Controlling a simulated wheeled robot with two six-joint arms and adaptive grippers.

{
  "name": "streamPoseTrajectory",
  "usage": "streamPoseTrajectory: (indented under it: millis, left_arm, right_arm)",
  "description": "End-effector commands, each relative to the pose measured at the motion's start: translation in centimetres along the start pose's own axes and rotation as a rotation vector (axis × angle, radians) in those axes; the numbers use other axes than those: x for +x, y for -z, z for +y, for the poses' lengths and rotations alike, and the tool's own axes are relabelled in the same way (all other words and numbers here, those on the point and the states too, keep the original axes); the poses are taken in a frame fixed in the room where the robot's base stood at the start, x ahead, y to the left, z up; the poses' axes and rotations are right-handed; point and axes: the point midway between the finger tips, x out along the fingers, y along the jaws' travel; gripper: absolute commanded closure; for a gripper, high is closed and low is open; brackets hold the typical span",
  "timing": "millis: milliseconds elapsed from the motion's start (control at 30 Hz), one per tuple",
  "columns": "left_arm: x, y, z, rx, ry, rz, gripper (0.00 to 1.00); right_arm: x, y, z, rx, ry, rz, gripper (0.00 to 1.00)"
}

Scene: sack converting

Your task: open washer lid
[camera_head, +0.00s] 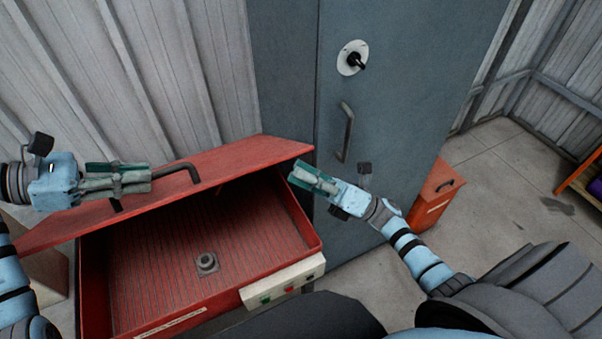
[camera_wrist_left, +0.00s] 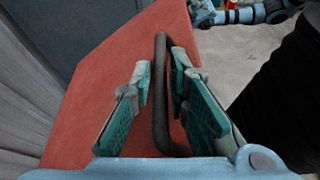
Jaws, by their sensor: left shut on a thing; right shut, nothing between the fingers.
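The washer is a red box (camera_head: 320,232) with a ribbed inside and a round grey fitting (camera_head: 207,263) on its floor. Its red lid (camera_head: 235,163) is raised, and the inside shows below it. A dark bent handle (camera_head: 183,168) is fixed to the lid; it also shows in the left wrist view (camera_wrist_left: 161,95). My left gripper (camera_head: 148,179) is at this handle and shut on it, with the bar between its green-padded fingers. My right gripper (camera_head: 297,176) is shut and empty near the lid's right end, in front of the cabinet.
A tall grey cabinet (camera_head: 410,80) with a handle (camera_head: 345,131) and a black knob (camera_head: 356,61) stands behind. A control panel (camera_head: 283,281) with buttons is on the washer's front right. An orange box (camera_head: 432,195) stands at right. Floor (camera_head: 510,180) is open further right.

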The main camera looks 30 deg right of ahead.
Motion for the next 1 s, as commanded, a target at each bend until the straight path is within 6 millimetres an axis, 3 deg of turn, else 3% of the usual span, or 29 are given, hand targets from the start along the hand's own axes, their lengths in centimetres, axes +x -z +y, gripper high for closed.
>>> streamPoseTrajectory:
  millis: [300, 500, 533, 633, 1000]
  left_arm:
    - [0.1, 0.4, 0.1, -0.008, -0.002, 0.007, 1.0]
    - [0.0, 0.6, -0.1, -0.011, 0.002, 0.008, 1.0]
    - [0.0, 0.6, -0.1, -0.011, 0.002, 0.007, 0.83]
    - [0.0, 0.5, -0.1, -0.01, 0.002, 0.007, 0.68]
    - [-0.4, 0.5, 0.0, -0.007, 0.002, 0.01, 0.68]
  right_arm:
    - [1.9, -2.0, 0.2, -0.002, -0.002, -0.003, 1.0]
    - [2.1, -2.1, 0.1, -0.001, -0.003, -0.005, 1.0]
    - [2.1, -2.1, 0.1, -0.001, -0.004, -0.006, 1.0]
    - [2.1, -2.2, 0.1, -0.001, -0.005, -0.007, 1.0]
    - [1.9, -2.1, 0.2, -0.002, -0.002, -0.006, 1.0]
